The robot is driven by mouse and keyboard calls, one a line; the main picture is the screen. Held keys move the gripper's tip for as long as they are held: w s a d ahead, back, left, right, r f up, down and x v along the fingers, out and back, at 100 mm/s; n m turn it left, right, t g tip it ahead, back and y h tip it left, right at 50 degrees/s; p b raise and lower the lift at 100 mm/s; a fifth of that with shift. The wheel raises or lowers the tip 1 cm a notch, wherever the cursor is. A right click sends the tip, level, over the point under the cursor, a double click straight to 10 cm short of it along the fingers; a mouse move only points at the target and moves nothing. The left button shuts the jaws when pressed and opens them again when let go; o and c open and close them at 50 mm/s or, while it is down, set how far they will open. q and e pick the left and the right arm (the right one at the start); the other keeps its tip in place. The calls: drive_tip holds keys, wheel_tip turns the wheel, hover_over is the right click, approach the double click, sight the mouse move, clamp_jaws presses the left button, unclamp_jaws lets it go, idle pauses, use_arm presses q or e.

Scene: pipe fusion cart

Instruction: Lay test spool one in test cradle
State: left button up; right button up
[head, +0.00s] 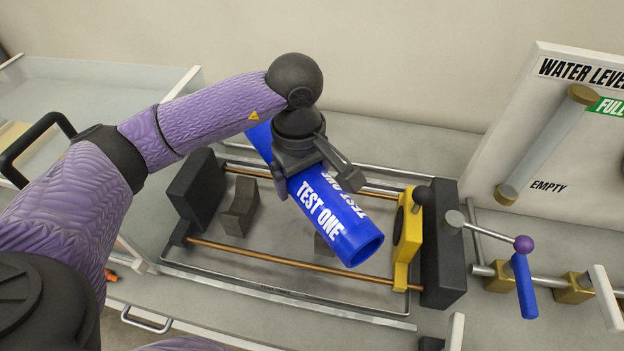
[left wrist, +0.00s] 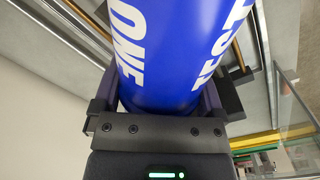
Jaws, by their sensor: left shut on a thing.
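Test spool one (head: 347,228) is a blue pipe with white "TEST ONE" lettering. My left gripper (head: 318,172) is shut around its middle from above. The spool is held over the test cradle and runs at a slant, from upper left to lower right in the head view. It also fills the top of the left wrist view (left wrist: 178,45), between the fingers (left wrist: 162,105). The test cradle has dark saddle blocks (head: 240,207), copper-coloured rails (head: 290,262), a dark left end block (head: 196,190) and a yellow clamp plate (head: 407,238) at right. The second saddle is mostly hidden below the spool. My right gripper is not in view.
A white water level panel (head: 540,130) with a sight tube stands at right. Valves with a blue handle (head: 525,286) and a purple knob (head: 524,244) lie in front of it. A clear-walled bin (head: 90,95) is at left. The counter behind the cradle (head: 420,150) is clear.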

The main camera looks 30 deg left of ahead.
use_arm(q)
drive_tip(key=a+r+n+p, duration=0.1)
drive_tip(key=n, duration=0.1)
drive_tip(key=a+n+p, duration=0.1)
drive_tip(key=n, duration=0.2)
drive_tip(key=a+r+n+p, duration=0.1)
drive_tip(key=n, duration=0.1)
drive_tip(key=shift+w+a+r+p, duration=0.2)
drive_tip(key=shift+r+p, duration=0.1)
drive_tip(key=shift+p, duration=0.1)
drive_tip(key=shift+a+f+n, duration=0.1)
drive_tip(key=shift+a+n, duration=0.25)
drive_tip(key=shift+n, duration=0.65)
drive_tip(key=shift+f, duration=0.1)
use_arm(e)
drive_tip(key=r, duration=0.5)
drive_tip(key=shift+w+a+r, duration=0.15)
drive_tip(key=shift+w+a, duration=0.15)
use_arm(q)
wheel_tip(320, 180, down, 8)
drive_tip(key=b, duration=0.7)
drive_tip(key=shift+f, duration=0.25)
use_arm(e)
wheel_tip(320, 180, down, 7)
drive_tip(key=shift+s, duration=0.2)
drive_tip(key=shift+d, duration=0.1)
